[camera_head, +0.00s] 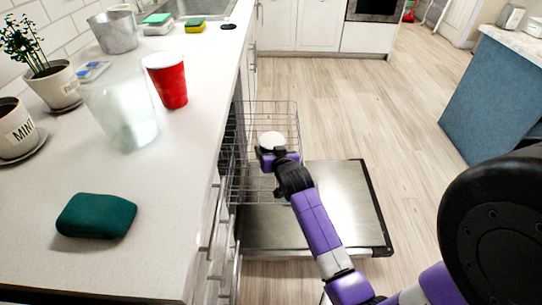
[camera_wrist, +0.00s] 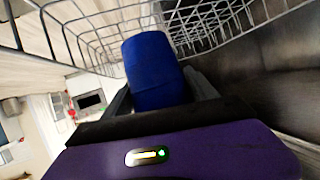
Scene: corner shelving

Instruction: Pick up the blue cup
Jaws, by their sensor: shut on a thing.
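The blue cup (camera_wrist: 153,68) is between the two fingers of my gripper (camera_wrist: 160,98) in the wrist view, and the fingers press against its sides. In the head view my gripper (camera_head: 272,152) is over the wire dish rack of the open dishwasher. A pale round shape (camera_head: 271,139) shows at its tip there; the cup's blue side is hidden in that view. The cup appears to be within or just above the rack; I cannot tell whether it touches the wires.
The wire rack (camera_head: 290,112) surrounds my gripper, and the open dishwasher door (camera_head: 340,205) lies below it. The counter on the left holds a red cup (camera_head: 167,80), a clear jar (camera_head: 120,110), plant pots and a green sponge-like object (camera_head: 97,215). Open floor lies to the right.

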